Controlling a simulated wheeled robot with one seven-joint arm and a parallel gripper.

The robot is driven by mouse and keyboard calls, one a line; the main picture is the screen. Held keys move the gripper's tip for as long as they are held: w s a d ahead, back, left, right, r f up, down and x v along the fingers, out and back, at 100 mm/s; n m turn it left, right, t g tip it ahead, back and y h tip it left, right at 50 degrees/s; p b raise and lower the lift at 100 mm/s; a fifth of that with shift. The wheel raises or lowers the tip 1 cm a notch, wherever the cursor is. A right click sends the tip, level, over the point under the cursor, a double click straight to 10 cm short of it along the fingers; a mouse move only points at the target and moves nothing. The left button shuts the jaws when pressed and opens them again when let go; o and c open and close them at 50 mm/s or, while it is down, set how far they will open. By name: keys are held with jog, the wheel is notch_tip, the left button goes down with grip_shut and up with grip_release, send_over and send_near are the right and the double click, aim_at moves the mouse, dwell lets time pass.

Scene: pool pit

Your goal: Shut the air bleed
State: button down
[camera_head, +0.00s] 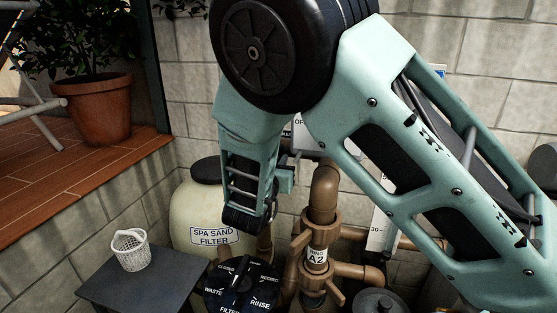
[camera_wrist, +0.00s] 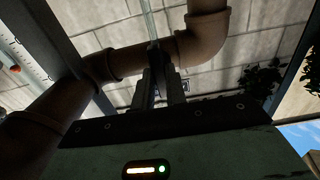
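I cannot make out the air bleed for certain in either view. The cream spa sand filter (camera_head: 190,213) with a dark lid stands behind my arm, which hides part of it. In the wrist view, the dark fingers of my gripper (camera_wrist: 158,75) point up at a brown pipe (camera_wrist: 124,62). A thin pale tube (camera_wrist: 149,18) rises just beyond the fingertips. The fingers are in shadow, and I cannot see whether they are apart or hold something. In the head view, my arm covers most of the gripper.
Brown pipework labelled A2 (camera_head: 317,255) stands right of my wrist. A black selector valve (camera_head: 240,287) is below. A white basket (camera_head: 131,250) sits on a dark table (camera_head: 150,277) at left. A potted plant (camera_head: 104,110) stands on the wooden deck (camera_head: 60,172). Block walls close the back.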

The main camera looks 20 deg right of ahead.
dwell(0.3)
jog(key=m+b, duration=1.8)
jog(key=b, duration=1)
jog(key=shift+m+b, duration=0.3)
jog(key=shift+b, duration=0.05)
jog(key=c, duration=1.3)
grip_release()
